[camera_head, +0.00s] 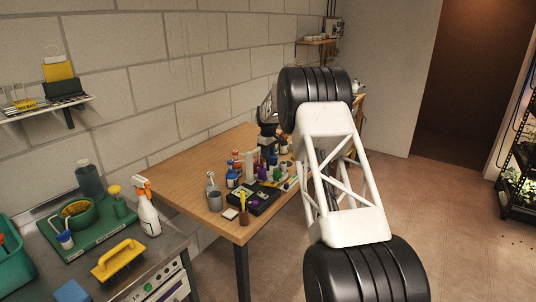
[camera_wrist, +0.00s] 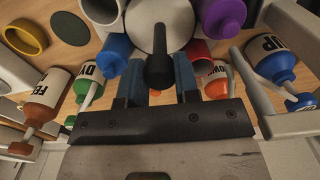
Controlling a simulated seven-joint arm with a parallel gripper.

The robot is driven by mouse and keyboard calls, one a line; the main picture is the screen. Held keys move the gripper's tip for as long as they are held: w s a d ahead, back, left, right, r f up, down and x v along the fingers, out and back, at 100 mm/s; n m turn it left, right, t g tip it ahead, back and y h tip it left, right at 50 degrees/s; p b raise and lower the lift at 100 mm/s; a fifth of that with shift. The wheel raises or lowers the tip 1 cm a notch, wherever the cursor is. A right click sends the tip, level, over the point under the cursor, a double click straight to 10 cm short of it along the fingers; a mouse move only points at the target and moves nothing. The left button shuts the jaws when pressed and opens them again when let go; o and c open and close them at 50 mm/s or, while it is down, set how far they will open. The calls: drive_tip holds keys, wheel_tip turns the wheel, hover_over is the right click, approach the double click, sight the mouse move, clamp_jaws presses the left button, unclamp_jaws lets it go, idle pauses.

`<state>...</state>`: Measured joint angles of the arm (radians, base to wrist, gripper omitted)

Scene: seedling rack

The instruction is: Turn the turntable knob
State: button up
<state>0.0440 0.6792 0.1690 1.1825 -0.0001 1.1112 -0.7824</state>
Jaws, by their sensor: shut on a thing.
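In the wrist view, the turntable's pale round body (camera_wrist: 150,22) is at the top centre, with the black turntable knob (camera_wrist: 160,66) pointing down from it. My gripper (camera_wrist: 159,85) has its two blue-grey fingers on either side of the knob and is shut on it. The knob's far end lies between the fingers, and the exact contact is hard to see. In the head view, my gripper is small and dark among the bottles on the wooden table, and the knob cannot be made out.
Labelled bottles crowd both sides of my gripper, including a blue-capped one (camera_wrist: 275,65) and an orange-capped one (camera_wrist: 43,98). The wooden table (camera_head: 190,165) has bare room at its left. A metal counter with a spray bottle (camera_head: 147,210) stands in front of it.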

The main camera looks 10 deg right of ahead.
drive_tip(key=n, duration=0.4)
drive_tip(key=shift+n, duration=0.4)
drive_tip(key=n, duration=0.4)
drive_tip(key=shift+r+n, duration=0.1)
drive_tip(key=shift+n, duration=0.2)
drive_tip(key=o, duration=0.9)
drive_tip(key=shift+r, duration=3.85)
